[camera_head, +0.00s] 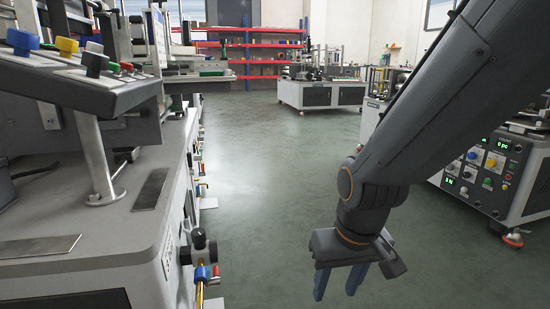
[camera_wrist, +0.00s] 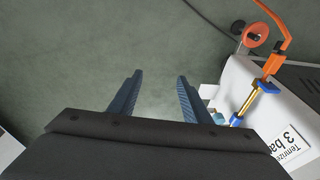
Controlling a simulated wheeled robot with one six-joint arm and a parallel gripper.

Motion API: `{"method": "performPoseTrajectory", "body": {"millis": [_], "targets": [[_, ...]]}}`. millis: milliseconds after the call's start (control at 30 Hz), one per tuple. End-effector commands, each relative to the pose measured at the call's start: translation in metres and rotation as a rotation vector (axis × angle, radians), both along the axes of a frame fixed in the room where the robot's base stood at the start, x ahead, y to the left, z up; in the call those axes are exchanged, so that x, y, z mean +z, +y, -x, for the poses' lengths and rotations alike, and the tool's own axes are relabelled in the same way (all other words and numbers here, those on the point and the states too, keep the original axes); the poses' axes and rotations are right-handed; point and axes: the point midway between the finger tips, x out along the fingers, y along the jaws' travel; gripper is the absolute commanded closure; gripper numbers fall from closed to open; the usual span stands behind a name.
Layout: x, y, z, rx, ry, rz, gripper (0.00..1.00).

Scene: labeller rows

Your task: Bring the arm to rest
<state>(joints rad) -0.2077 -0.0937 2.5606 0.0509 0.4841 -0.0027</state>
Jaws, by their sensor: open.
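My gripper (camera_head: 338,282) hangs from my dark grey arm on the right side of the head view, pointing down over the open floor. Its two blue fingers are apart with nothing between them. In the wrist view the fingers of my gripper (camera_wrist: 158,92) stand apart over bare green-grey floor. No held object shows in either view.
A labelling machine (camera_head: 80,215) with a button panel (camera_head: 90,75) stands close on the left. Its air fitting (camera_head: 200,262) juts towards the aisle. Another machine (camera_head: 490,165) stands at the right, one (camera_head: 322,92) further back. The floor (camera_head: 255,160) between is clear.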

Motion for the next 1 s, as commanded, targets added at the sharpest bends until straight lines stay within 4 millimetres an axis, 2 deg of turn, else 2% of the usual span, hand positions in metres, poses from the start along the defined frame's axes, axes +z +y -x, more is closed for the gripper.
{"method": "performPoseTrajectory", "body": {"millis": [33,200,400,833,1000], "targets": [[0.008,0.015,0.007,0.036,0.004,-0.005,0.56],[0.032,0.063,0.044,0.164,0.042,-0.024,0.56],[0.052,0.097,0.082,0.274,0.08,-0.039,0.56],[0.08,0.134,0.142,0.435,0.137,-0.056,0.56],[0.093,0.127,0.138,0.402,0.138,-0.05,0.56]]}}
